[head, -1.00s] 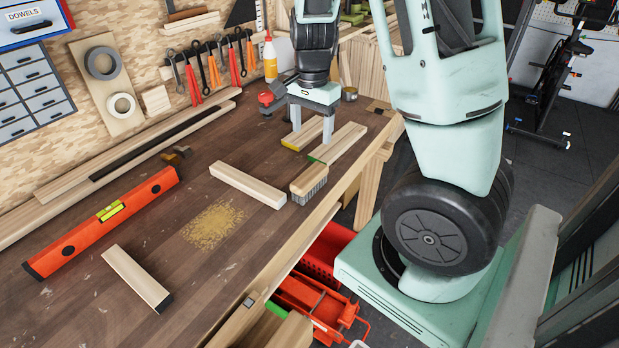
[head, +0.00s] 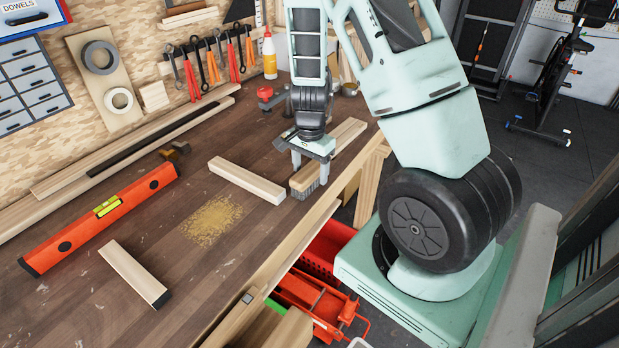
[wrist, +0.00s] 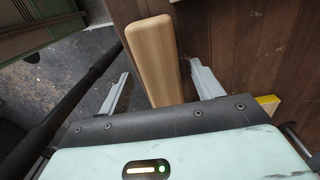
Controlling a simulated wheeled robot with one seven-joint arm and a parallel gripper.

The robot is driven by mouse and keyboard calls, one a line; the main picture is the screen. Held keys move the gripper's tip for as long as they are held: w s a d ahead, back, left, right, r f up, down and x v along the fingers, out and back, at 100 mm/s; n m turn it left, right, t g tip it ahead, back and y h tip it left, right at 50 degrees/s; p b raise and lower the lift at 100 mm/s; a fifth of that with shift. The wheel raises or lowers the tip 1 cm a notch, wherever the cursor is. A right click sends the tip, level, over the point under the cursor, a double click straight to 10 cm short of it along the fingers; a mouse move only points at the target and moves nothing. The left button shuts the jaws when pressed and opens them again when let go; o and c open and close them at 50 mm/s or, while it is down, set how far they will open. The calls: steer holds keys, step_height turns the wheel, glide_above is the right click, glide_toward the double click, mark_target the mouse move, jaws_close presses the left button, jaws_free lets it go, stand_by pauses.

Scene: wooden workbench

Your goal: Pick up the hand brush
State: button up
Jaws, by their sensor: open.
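The hand brush (head: 301,184) lies on the bench near its right edge in the head view, with a pale wooden body and grey bristles on its near side. My gripper (head: 311,168) is over it, pointing down, with its two fingers apart. In the wrist view the brush's rounded wooden end (wrist: 150,35) lies between the open fingers of my gripper (wrist: 160,70), one on each side. No grip on the wood shows. My gripper hides part of the brush in the head view.
A wooden block (head: 246,181) lies close to the left of the brush. A red level (head: 100,222), another block (head: 133,274) and sawdust (head: 212,222) are farther left. The bench edge drops off at right, above a red crate (head: 326,250).

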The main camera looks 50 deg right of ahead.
mark_target(310, 170)
steer(key=shift+w+f, duration=0.1)
steer(key=shift+f, duration=1.45)
steer(key=shift+c, duration=0.3)
steer(key=c, duration=1.1)
steer(key=shift+o, duration=0.2)
step_height(310, 170, up, 10)
steer(key=shift+r+p, duration=0.1)
steer(key=shift+p, duration=0.35)
